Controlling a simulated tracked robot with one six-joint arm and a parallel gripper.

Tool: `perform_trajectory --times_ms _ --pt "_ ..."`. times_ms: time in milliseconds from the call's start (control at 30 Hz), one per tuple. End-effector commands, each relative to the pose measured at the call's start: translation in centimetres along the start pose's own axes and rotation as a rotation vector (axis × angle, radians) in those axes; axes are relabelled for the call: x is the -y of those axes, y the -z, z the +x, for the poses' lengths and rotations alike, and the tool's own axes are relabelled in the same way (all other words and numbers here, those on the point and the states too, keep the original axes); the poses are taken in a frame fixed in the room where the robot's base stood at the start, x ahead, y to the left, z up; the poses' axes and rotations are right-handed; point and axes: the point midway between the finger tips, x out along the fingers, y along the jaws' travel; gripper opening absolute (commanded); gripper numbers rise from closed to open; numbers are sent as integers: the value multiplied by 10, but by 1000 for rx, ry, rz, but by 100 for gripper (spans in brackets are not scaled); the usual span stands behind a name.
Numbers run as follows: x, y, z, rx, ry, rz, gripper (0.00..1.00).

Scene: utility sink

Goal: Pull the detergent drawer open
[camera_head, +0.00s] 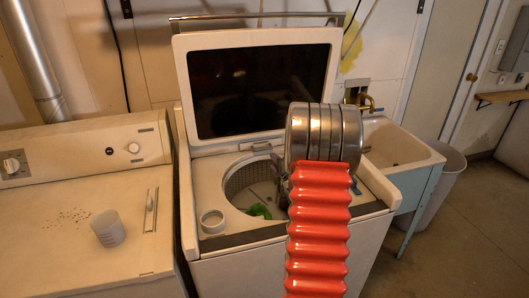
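A white top-loading washer (205,183) stands in the middle with its dark-windowed lid (260,90) raised. Its round drum opening (250,185) shows, with something green (259,211) inside. A white round cup or ring (212,221) sits on the washer's front left top. I cannot make out a detergent drawer; my arm covers part of the washer's right side and front. My red and metal arm rises in front of the washer. Only a small grey part of what may be my gripper (281,168) shows beside the arm, over the drum. Its fingers are hidden.
A white machine (70,240) at left carries a cup (108,228), dark specks and a thin tool (151,210). A small blue item (356,187) lies on the washer's right top. A utility sink (400,150) and grey bin (440,185) stand at right. Floor at lower right is clear.

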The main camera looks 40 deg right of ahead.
Motion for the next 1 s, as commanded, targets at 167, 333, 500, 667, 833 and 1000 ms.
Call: perform_trajectory --times_ms 167,333,500,667,833,1000 --pt "1 0 11 -1 1 1 27" --pt "1 2 31 -2 1 0 27" --pt "1 1 54 -2 1 1 27" --pt "1 2 75 -2 1 0 27" --pt "1 1 96 -2 1 0 27" --pt "1 1 117 -2 2 1 27"
